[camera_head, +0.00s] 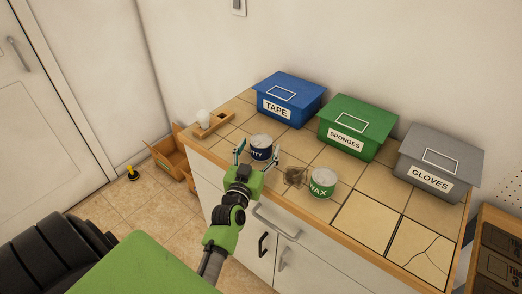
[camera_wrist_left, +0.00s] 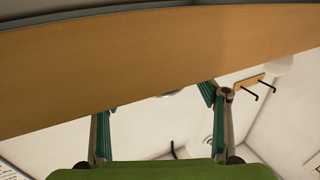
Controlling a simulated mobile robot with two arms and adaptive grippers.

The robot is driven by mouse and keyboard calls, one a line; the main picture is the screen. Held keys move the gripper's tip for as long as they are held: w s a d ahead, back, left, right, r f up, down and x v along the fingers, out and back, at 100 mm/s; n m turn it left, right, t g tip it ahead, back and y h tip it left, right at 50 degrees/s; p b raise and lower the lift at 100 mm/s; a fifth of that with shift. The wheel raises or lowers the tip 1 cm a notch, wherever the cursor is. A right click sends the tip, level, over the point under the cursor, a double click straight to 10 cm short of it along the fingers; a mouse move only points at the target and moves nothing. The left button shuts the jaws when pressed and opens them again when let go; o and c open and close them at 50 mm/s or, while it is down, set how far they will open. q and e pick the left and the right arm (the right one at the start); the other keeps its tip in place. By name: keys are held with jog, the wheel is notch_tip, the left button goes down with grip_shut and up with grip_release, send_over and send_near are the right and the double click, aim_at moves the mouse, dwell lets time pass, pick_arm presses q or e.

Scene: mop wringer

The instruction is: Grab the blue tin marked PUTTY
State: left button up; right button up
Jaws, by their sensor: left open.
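The blue tin (camera_head: 261,150) has a pale lid and a label on which only "TTY" or similar letters show. It stands upright on the tiled counter, near its front edge. My left gripper (camera_head: 257,155) is open in front of the tin, with one finger to each side of it in the picture. I cannot tell whether the fingers touch it. In the left wrist view the two green fingers (camera_wrist_left: 160,118) are spread apart; I cannot make out the tin clearly there. My right gripper is not in view.
A green WAX tin (camera_head: 322,185) and a dark brown lump (camera_head: 295,176) stand to the right. Blue TAPE (camera_head: 288,97), green SPONGES (camera_head: 346,125) and grey GLOVES (camera_head: 440,160) boxes line the back. A wooden tray (camera_head: 212,125) is at the left end. The front right tiles are bare.

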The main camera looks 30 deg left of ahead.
pick_arm(q)
jog(key=x, duration=0.3)
jog(key=shift+f+b, duration=0.15)
jog(key=shift+b, duration=0.2)
jog(key=shift+s, duration=0.15)
jog(key=c, duration=1.4)
jog(key=shift+r, duration=0.2)
